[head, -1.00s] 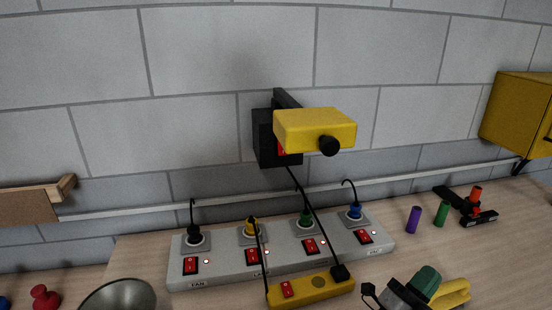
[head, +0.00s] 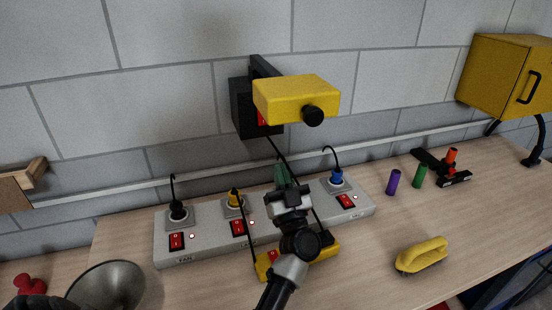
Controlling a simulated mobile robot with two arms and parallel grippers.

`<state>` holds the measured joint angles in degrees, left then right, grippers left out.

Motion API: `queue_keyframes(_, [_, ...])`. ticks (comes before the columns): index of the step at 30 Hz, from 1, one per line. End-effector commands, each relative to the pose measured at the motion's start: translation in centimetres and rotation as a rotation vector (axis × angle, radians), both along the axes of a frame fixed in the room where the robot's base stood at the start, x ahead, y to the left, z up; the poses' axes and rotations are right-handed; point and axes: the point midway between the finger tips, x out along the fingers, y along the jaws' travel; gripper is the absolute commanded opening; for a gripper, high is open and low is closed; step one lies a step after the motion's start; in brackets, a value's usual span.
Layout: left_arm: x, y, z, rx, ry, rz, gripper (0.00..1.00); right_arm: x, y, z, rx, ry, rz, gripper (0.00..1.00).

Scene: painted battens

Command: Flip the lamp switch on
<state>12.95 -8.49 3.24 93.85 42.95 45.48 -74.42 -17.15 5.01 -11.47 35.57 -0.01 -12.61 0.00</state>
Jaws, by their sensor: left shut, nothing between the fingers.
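A grey power strip (head: 207,242) lies on the worktop by the wall. It carries several plugs and red rocker switches. The leftmost switch (head: 177,241) is labelled FAN; the other labels are too small to read, so I cannot tell which is the lamp's.
A yellow box (head: 297,97) with a black knob juts from the wall above the strip. A yellow block (head: 325,246) with a red switch lies in front, partly behind my arm. A metal bowl (head: 108,285) stands left; a yellow-handled brush (head: 422,254) lies right.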

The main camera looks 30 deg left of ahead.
Motion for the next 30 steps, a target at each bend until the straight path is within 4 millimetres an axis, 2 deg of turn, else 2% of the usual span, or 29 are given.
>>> queue_keyframes(1, [0.5,0.6,0.9,0.002,-0.004,0.0,0.0,0.0,0.0,0.3,0.0,0.0,0.0,0.43])
queue_keyframes(12, [4.5,5.3,5.7,0.002,-0.005,0.0,0.0,-0.1,0.8,0.8,0.01,0.001,-0.004,0.43])
queue_keyframes(14, [5.2,6.0,4.6,0.004,-0.002,0.0,0.0,-0.1,1.0,-0.8,0.013,0.001,-0.005,0.43])
queue_keyframes(18, [6.2,7.2,4.5,0.002,-0.002,-0.001,0.0,-0.1,1.1,-2.0,0.014,0.002,-0.006,0.43])
queue_keyframes(30, [6.9,8.1,4.8,0.001,0.0,-0.001,0.0,-0.1,0.6,-2.5,0.008,0.003,-0.003,0.43])
